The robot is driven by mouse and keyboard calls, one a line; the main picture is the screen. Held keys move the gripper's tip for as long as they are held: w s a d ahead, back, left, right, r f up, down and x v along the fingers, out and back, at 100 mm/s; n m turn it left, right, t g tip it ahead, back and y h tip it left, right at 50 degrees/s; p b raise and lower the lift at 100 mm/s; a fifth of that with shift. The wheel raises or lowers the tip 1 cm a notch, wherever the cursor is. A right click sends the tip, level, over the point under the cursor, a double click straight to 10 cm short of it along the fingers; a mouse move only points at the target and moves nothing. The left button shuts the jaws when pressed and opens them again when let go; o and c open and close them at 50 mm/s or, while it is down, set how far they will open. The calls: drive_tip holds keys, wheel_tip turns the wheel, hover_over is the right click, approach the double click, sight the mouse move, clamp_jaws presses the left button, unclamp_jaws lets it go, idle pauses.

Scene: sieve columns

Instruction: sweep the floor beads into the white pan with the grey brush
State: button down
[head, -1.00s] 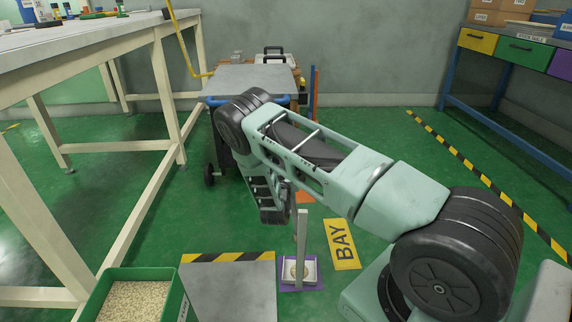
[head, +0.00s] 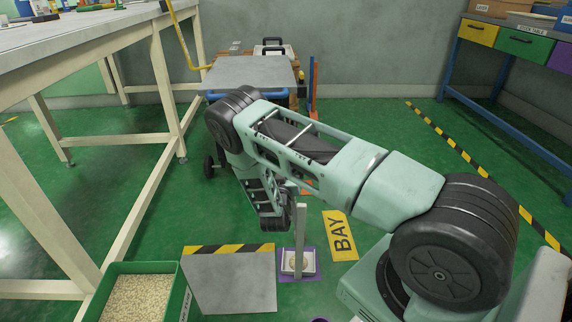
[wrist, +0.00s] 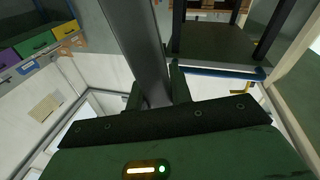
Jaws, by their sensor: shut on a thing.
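The white pan (head: 308,262) sits on a purple patch of floor in the head view, with something beige inside it. A pale grey upright post (head: 300,225) rises at the pan; I cannot tell whether it belongs to the pan or to the brush. My gripper (head: 275,217) is low, just left of this post and behind the pan. In the wrist view my gripper (wrist: 155,102) is shut on a grey bar, which I take as the handle of the grey brush (wrist: 140,45). The brush's bristles are not visible. No loose floor beads can be made out.
A green bin of beige grains (head: 187,300) stands at front left, beside a grey plate (head: 230,285) with a striped edge. A yellow BAY sign (head: 340,236) lies right of the pan. A cart (head: 250,72) stands behind my arm. A workbench (head: 120,40) fills the left.

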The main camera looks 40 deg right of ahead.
drive_tip(key=shift+s+a, duration=0.25)
drive_tip(key=shift+s, duration=0.1)
wheel_tip(320, 180, up, 8)
drive_tip(key=p, duration=0.6)
drive_tip(key=shift+w+r+p, duration=0.1)
drive_tip(key=shift+r+p, duration=0.05)
drive_tip(key=shift+p, duration=0.15)
